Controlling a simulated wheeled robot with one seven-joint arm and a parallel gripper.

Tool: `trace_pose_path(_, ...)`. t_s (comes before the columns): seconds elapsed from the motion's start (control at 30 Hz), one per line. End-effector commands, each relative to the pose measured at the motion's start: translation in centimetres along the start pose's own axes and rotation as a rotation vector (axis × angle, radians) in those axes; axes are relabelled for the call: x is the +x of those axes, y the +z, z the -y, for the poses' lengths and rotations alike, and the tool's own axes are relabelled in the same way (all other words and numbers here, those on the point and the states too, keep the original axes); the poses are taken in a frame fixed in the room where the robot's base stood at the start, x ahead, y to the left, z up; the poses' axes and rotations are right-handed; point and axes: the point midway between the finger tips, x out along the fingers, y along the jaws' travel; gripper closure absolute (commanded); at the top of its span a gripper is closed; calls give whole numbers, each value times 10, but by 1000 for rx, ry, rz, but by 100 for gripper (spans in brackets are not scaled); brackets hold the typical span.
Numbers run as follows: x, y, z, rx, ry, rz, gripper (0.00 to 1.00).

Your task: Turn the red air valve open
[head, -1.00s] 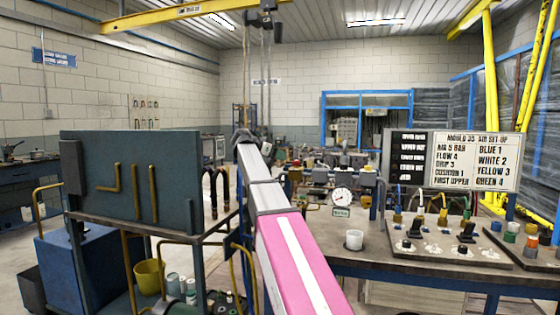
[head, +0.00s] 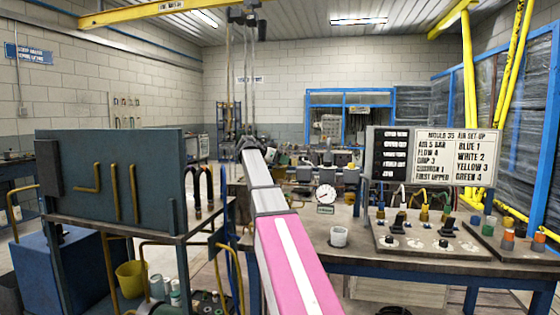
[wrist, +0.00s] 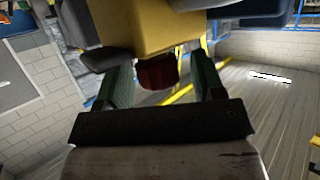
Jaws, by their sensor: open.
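In the wrist view, a dark red knob-like part (wrist: 158,73) shows between my two fingers, below a yellow block (wrist: 150,27). It looks like the red air valve, but its turn position cannot be told. My gripper (wrist: 162,80) is open, with one dark green finger on each side of the red part. A gap shows on both sides, and I cannot tell how deep the red part sits between the fingers. In the head view, my pink and grey arm reaches away over the bench, and I cannot make out the red valve there.
A grey-green plate (head: 105,180) on a cart stands left of my arm.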

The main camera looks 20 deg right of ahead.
Motion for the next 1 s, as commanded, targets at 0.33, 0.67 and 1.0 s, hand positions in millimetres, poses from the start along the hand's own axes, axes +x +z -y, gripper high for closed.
trace_pose_path(0.33,0,0,0,0,0,0,77)
trace_pose_path(0.67,0,0,-1,-7,-16,0,87)
trace_pose_path(1.0,0,1,-4,-73,-178,0,87)
